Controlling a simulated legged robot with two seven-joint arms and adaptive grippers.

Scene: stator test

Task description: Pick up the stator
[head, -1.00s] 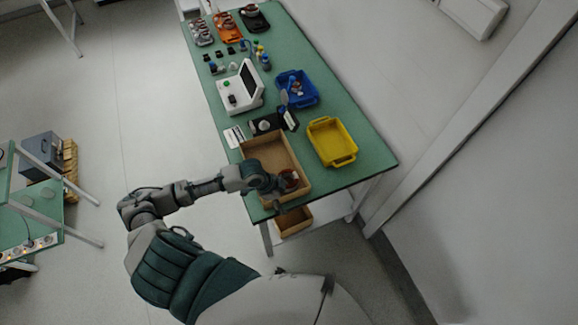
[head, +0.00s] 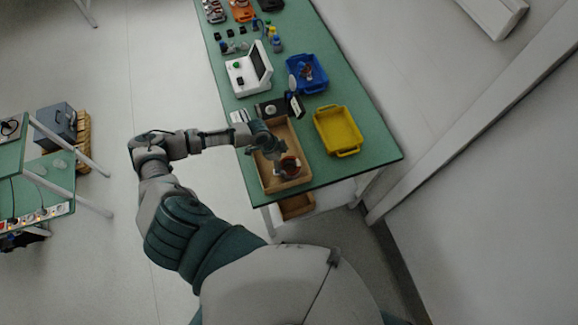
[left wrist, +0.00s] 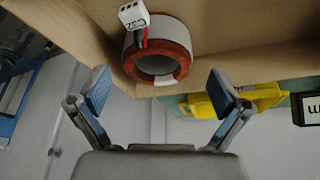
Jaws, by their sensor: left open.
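The stator (head: 289,168) is a ring with a red-brown rim, lying in a brown cardboard box (head: 264,181) at the near end of the green table. In the left wrist view the stator (left wrist: 158,50) shows a white outer side, a red-brown rim around a dark hole, and a white tag marked CS2. My left gripper (head: 279,157) is over the box, close to the stator. In the left wrist view its two fingers (left wrist: 160,92) are spread wide with nothing between them, and the stator lies beyond the fingertips. Contact is not visible. My right gripper is not in view.
A yellow bin (head: 338,131) stands right of the box, and a blue bin (head: 307,75) behind it. A white device with a screen (head: 249,72) and a small black item (head: 271,109) stand beyond the box. The box walls surround the stator.

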